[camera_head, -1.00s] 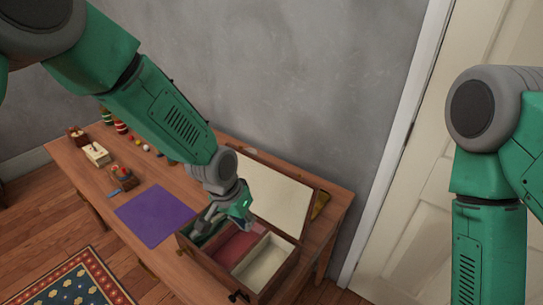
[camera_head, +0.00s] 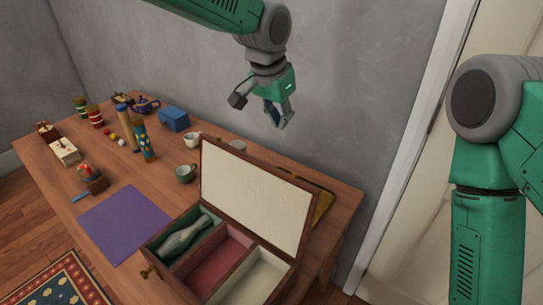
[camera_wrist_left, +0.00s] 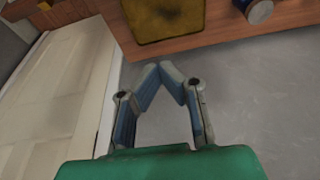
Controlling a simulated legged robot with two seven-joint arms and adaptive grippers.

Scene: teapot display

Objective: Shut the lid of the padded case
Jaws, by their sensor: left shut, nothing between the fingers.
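The padded case (camera_head: 187,283) stands on the table's near right part with its lid (camera_head: 255,195) standing open at its back edge, cream lining showing. The case has green, red and cream compartments. A pale grey-green, vase-like piece (camera_head: 187,235) lies in the green one; the red and cream ones look empty. My left gripper (camera_head: 275,112) is shut and empty, raised above and behind the lid, apart from it. Its fingertips meet in the left wrist view (camera_wrist_left: 172,70), where the case is not seen. My right arm shows at the right, but its gripper is out of view.
A dark gold tray (camera_head: 322,205) lies behind the lid, also in the left wrist view (camera_wrist_left: 165,18). Cups (camera_head: 186,173), a blue box (camera_head: 174,119), a teapot (camera_head: 147,104) and a purple mat (camera_head: 123,224) are on the table. The wall is close behind.

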